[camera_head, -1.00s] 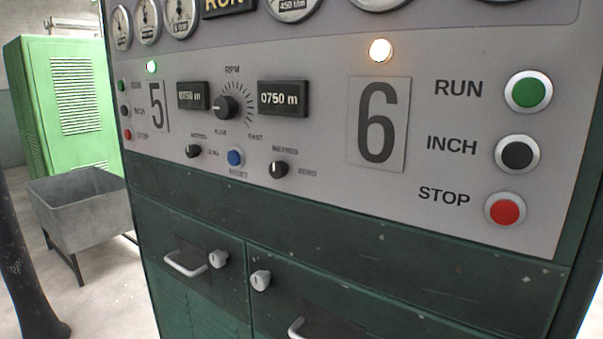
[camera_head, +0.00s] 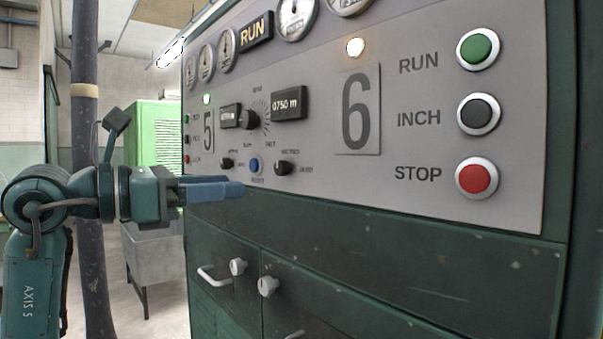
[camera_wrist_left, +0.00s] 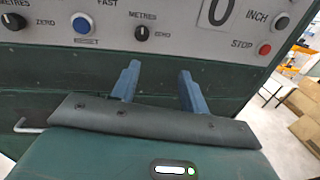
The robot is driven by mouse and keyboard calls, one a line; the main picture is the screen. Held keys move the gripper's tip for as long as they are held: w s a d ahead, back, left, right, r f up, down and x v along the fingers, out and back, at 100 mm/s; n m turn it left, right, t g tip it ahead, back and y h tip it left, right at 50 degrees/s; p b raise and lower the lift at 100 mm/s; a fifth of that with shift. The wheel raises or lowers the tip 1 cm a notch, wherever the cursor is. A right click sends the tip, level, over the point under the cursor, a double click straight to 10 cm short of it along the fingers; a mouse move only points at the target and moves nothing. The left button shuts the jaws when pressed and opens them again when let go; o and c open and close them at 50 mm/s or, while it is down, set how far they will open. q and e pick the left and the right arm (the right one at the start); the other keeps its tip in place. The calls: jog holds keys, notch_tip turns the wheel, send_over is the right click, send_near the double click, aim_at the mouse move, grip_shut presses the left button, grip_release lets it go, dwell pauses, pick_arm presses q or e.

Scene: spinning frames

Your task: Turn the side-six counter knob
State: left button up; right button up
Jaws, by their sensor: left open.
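The side-six counter knob (camera_head: 283,168) is a small black knob with a white pointer mark, below the counter display (camera_head: 289,105) reading 0750 m. It also shows in the left wrist view, marked METRES and ZERO (camera_wrist_left: 143,33). My left gripper (camera_head: 236,185) has blue fingers, apart and empty, to the left of and slightly lower than the knob in the head view. In the left wrist view the fingers (camera_wrist_left: 160,72) point at the panel, with the knob beyond and between them, nearer the left finger. They do not appear to touch it. My right gripper is not in view.
A blue reset button (camera_head: 254,166) and the side-five knob (camera_head: 228,163) sit left of the knob. RUN, INCH and STOP (camera_head: 479,178) buttons are at the right. Below, the green cabinet has white handles (camera_head: 212,274). A dark pole (camera_head: 86,150) stands behind my left arm.

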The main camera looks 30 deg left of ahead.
aim_at(278, 168)
pick_arm(q)
jog(key=w+y+p, duration=0.1)
jog(key=w, duration=0.2)
jog(key=w+d+r+p, duration=0.1)
jog(key=w, duration=0.2)
jog(key=w+r+t+y+p, duration=0.1)
jog(key=w, duration=0.2)
jog(key=shift+w+d+r+n+y+p, duration=0.1)
jog(key=shift+w+d+n+y+p, duration=0.05)
jog(key=shift+d+n+y+p, duration=0.2)
jog(key=shift+x, duration=0.75)
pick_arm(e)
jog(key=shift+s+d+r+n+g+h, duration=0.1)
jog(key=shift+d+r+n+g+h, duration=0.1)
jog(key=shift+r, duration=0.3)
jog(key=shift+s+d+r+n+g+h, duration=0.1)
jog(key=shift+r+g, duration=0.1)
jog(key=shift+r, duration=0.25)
pick_arm(q)
jog(key=shift+c, duration=0.3)
grip_shut()
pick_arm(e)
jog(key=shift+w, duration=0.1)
